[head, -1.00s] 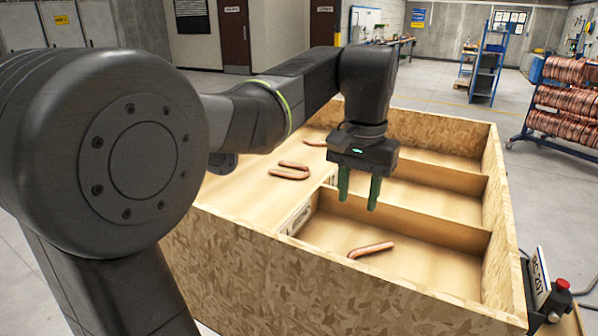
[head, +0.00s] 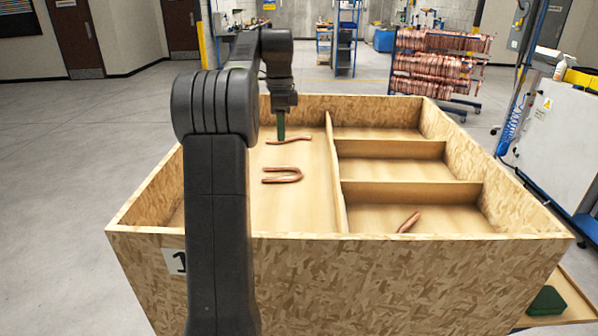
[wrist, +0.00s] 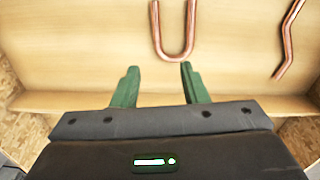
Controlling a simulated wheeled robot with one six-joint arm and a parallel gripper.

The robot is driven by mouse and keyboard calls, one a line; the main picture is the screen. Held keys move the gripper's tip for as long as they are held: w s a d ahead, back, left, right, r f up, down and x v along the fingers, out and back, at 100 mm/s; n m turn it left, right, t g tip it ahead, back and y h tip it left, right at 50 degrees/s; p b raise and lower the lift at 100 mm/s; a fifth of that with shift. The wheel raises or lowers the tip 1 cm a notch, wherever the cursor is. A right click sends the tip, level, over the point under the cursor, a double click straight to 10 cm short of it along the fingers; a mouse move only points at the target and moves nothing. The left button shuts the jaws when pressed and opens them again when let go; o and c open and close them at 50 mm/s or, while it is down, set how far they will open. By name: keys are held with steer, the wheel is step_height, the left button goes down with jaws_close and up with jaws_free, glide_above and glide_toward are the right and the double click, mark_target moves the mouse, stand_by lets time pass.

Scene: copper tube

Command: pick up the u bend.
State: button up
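The copper u bend (head: 298,175) lies flat in the large left section of the wooden crate. Its curved end points right in the head view. In the wrist view the u bend (wrist: 190,35) is beyond the fingertips, with its curve toward my gripper. My gripper (wrist: 159,66) is open, its two green fingers apart with nothing between them. In the head view my gripper (head: 281,126) hangs over the left section, beyond the u bend and near a slightly bent copper tube (head: 291,139). That tube also shows at right in the wrist view (wrist: 288,42).
The crate (head: 400,255) has tall walls and a long divider (head: 336,175). Three compartments lie to its right. The nearest one holds a short bent copper tube (head: 409,222). The floor of the left section is clear around the u bend.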

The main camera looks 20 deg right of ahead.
glide_toward(285, 169)
steer(key=s+a, duration=0.1)
steer(key=s+f, duration=0.1)
steer(key=s, duration=0.1)
steer(key=s+a+f, duration=0.1)
steer(key=shift+s+a+f, duration=0.1)
steer(key=shift+s+a, duration=0.05)
steer(key=shift+a, duration=0.15)
steer(key=f, duration=0.3)
steer(key=s+f+p, duration=0.1)
steer(key=shift+d+f, duration=0.25)
steer(key=shift+f, duration=0.55)
jaws_close()
